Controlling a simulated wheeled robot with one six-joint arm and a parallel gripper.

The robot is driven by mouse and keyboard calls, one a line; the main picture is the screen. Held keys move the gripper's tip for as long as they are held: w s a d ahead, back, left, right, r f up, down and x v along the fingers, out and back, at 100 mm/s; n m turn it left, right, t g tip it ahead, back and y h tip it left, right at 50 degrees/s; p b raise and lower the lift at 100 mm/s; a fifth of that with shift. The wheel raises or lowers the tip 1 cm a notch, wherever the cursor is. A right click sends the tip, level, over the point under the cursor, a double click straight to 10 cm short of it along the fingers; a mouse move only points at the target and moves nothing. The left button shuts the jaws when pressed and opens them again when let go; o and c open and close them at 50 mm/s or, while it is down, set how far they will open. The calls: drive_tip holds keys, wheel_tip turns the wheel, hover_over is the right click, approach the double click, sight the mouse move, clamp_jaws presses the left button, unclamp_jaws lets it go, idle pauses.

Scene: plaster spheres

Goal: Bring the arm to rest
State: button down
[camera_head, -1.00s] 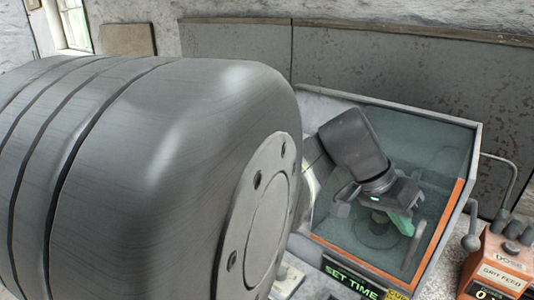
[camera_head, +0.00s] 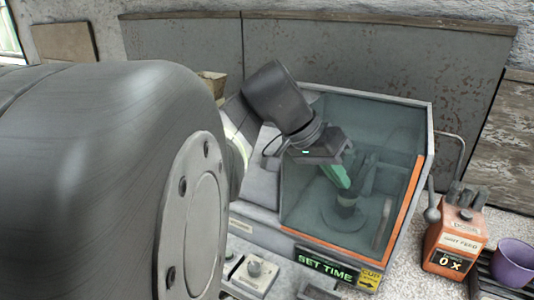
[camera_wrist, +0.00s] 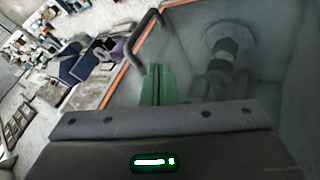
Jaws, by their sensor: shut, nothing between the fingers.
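The machine has a side handle (camera_head: 433,214), a round pedestal (camera_head: 345,214) inside and a SET TIME display (camera_head: 324,268). An orange GRIT FEED box (camera_head: 455,240) and a purple cup (camera_head: 514,262) stand at right. Grey panels (camera_head: 370,65) stand behind.

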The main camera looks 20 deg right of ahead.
drive_tip(key=shift+v, duration=2.1)
drive_tip(key=shift+f, duration=0.15)
